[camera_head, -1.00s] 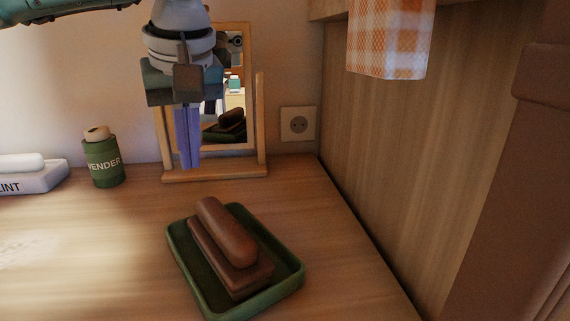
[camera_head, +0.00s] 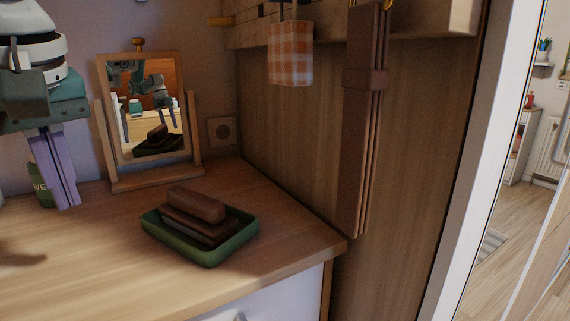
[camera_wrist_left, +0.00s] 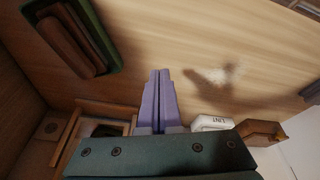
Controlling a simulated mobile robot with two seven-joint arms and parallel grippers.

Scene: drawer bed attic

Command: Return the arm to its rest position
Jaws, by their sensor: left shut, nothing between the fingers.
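My left gripper (camera_head: 66,207) comes down at the left edge of the head view, its purple fingers together with nothing between them. It hangs above the wooden dresser top, in front of a green canister (camera_head: 40,184) that it partly hides, and left of the mirror. In the left wrist view the shut fingers (camera_wrist_left: 160,74) point over bare wood. My right gripper does not show directly in the head view.
A green tray (camera_head: 212,256) with a brown brush (camera_head: 196,204) on it sits near the dresser's right end. A framed mirror (camera_head: 156,182) stands behind it. A checked cloth (camera_head: 291,55) and brown straps (camera_head: 352,150) hang at the right. A lint box (camera_wrist_left: 212,123) lies beside bare dresser top.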

